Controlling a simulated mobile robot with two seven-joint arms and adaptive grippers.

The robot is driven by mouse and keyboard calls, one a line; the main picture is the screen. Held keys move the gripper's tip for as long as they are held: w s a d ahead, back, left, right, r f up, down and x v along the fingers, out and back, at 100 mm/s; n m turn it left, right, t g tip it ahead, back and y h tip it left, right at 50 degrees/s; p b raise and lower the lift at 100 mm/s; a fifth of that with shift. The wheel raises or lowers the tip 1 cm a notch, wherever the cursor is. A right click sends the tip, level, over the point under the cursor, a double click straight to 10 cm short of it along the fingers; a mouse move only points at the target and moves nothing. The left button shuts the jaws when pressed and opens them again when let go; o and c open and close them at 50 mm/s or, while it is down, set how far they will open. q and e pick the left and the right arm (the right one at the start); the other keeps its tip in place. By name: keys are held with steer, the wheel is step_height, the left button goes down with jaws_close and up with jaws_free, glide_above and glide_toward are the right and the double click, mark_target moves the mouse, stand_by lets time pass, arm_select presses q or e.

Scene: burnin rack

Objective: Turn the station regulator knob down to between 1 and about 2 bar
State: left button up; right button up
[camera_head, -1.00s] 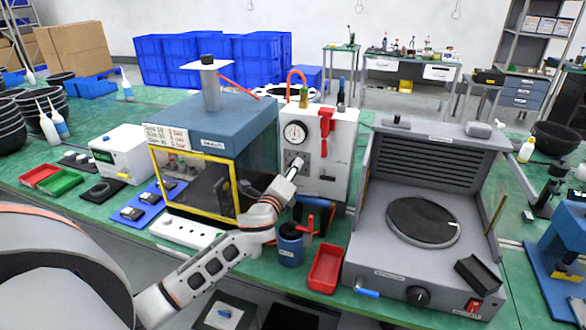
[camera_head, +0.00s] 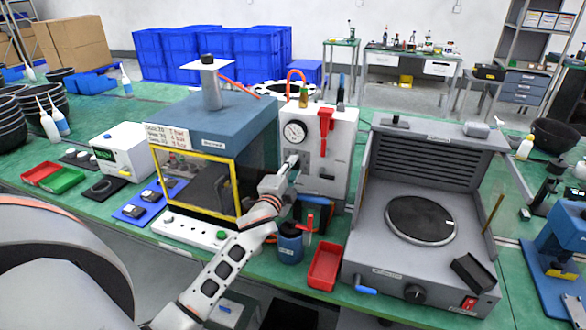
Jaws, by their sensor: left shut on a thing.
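The regulator station is a light grey upright panel (camera_head: 338,150) in the middle of the bench. Its round white gauge (camera_head: 294,132) sits at the upper left of the panel; the needle reading is too small to tell. A red lever-like part (camera_head: 326,120) is to the right of the gauge. My left gripper (camera_head: 291,163) is at the panel face just below the gauge, shut on what appears to be the regulator knob. The knob itself is hidden by the gripper. My right gripper is not in view.
A blue-topped chamber with a yellow-framed window (camera_head: 235,187) stands close left of my arm. A blue cup (camera_head: 290,240) and a red tray (camera_head: 325,265) sit below the panel. A grey hotplate-like station (camera_head: 375,250) stands to the right.

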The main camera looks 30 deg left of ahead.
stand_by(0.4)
arm_select(q)
steer(key=o, duration=1.1)
steer(key=v, duration=1.2)
steer(key=shift+a, duration=0.1)
steer(key=shift+s+f, duration=0.1)
